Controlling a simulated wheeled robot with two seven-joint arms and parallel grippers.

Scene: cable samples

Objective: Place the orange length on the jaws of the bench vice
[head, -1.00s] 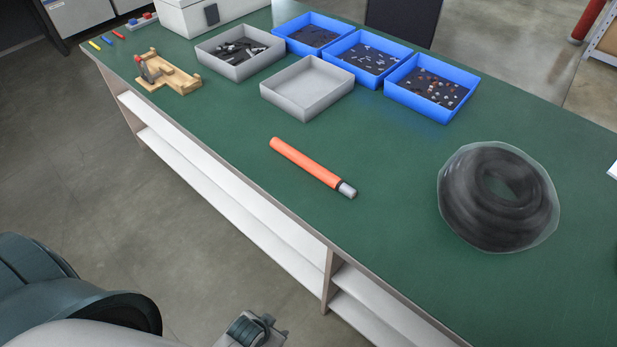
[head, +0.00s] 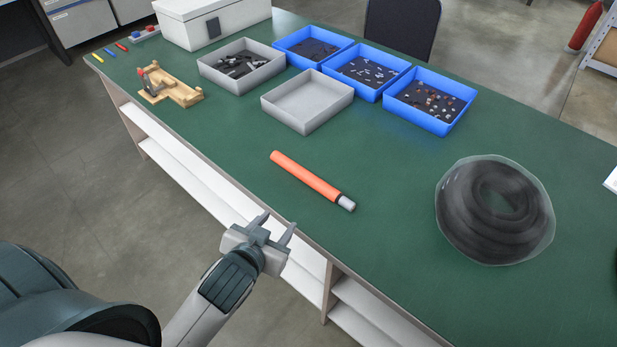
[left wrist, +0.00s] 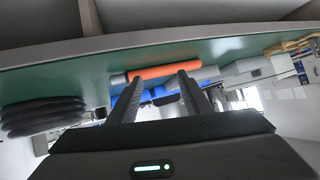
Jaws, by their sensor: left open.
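The orange length (head: 304,175) lies flat on the green bench top, with a dark band and a grey end at its right. It also shows in the left wrist view (left wrist: 165,70), beyond the fingers. My left gripper (head: 277,222) is open and empty at the front edge of the bench, in front of the orange length and apart from it. Its two spread fingers show in the left wrist view (left wrist: 160,88). A wooden fixture (head: 180,94) with a small red and grey part stands at the far left; I cannot tell clearly whether it is the bench vice. My right gripper is not in view.
An empty grey tray (head: 308,118) and a grey tray of dark parts (head: 243,80) stand behind the orange length, beside several blue bins (head: 414,118). A black cable coil (head: 495,210) lies at the right. The bench around the orange length is clear.

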